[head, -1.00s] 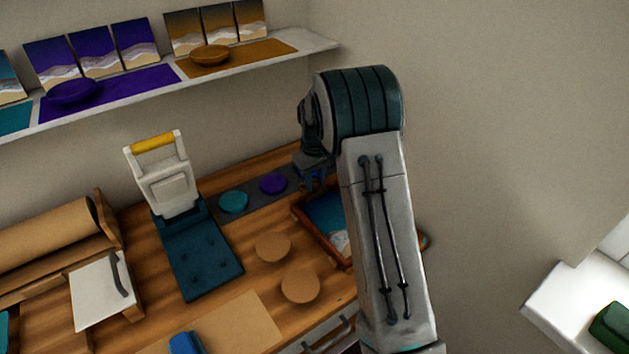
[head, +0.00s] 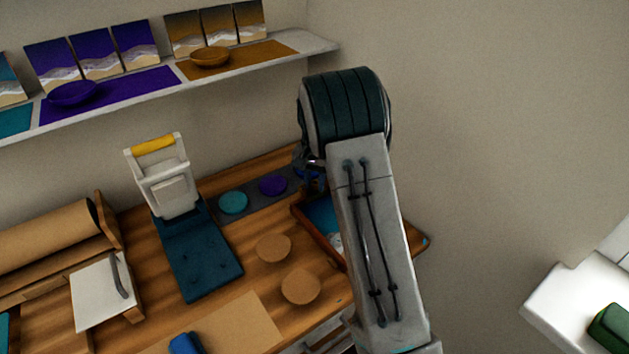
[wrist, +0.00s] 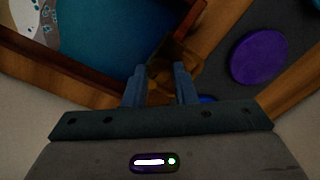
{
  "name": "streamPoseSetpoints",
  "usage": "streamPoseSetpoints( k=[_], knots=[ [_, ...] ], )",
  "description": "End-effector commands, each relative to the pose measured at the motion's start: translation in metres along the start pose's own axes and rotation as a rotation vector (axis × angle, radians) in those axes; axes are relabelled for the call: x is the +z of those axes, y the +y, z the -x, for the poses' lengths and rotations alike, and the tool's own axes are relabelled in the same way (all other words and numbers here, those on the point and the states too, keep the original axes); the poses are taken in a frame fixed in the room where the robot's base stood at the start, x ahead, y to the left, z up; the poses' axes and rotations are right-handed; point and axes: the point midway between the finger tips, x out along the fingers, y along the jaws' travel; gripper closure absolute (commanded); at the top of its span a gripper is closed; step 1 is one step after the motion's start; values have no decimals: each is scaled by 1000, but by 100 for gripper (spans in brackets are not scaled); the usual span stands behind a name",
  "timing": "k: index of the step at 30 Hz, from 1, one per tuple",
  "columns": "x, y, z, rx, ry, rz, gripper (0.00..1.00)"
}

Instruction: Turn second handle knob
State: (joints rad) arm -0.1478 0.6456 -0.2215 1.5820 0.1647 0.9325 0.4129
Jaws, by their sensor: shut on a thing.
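A wooden-framed tray (head: 420,242) with a blue sea-like surface lies at the right of the worktop, partly hidden by my arm; its frame (wrist: 70,68) and blue surface (wrist: 120,35) fill the upper left of the wrist view. My gripper (wrist: 160,70) is at the tray's corner, its two blue fingers on either side of a small amber-brown piece (wrist: 163,86), apparently the handle knob. It is shut on this piece. The knob is dim, so its turn angle cannot be told. In the head view my arm mostly hides my gripper (head: 314,182).
A teal disc (head: 233,202) and a purple disc (head: 273,185) lie on a grey strip beside the tray. Two cork discs (head: 273,248) lie in front. A white press with a yellow handle (head: 153,145) stands left. A shelf (head: 320,45) hangs above, close to my arm.

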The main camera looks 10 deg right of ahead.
Motion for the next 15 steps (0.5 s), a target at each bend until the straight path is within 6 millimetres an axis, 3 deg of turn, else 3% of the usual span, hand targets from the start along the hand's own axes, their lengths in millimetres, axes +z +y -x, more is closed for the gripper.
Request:
streamPoseSetpoints(
  k=[15],
  knots=[
    [0, 0, 1, 1, -1, -490, 98]
  ],
)
